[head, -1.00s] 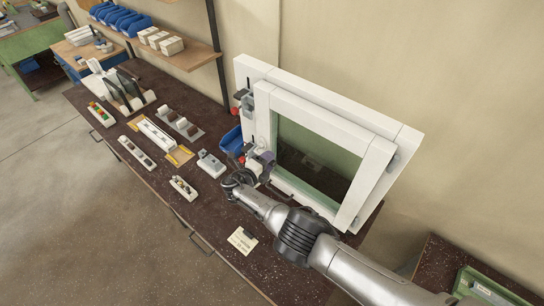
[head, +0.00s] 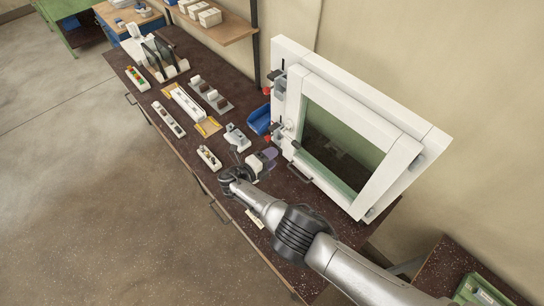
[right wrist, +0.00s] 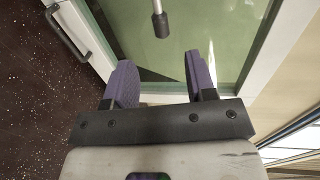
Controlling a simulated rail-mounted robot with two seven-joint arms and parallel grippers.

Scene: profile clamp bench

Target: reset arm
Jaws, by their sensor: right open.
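My right gripper (head: 264,160) is over the bench, just left of the lower left part of the white frame (head: 345,88) with green glass. In the right wrist view its two purple fingers (right wrist: 160,80) are apart with nothing between them. The white frame and green glass (right wrist: 225,35) lie beyond the fingers. A dark-tipped rod (right wrist: 161,24) shows above the gap. Clamps with red knobs (head: 267,91) sit along the frame's left side. My left gripper is in neither view.
The dark speckled bench (head: 200,150) holds a blue bin (head: 259,120), a grey block (head: 236,138), small-part strips (head: 169,119) and a white profile piece on a wooden board (head: 207,127). A paper card (head: 254,218) is partly behind my arm. A shelf (head: 220,25) stands behind.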

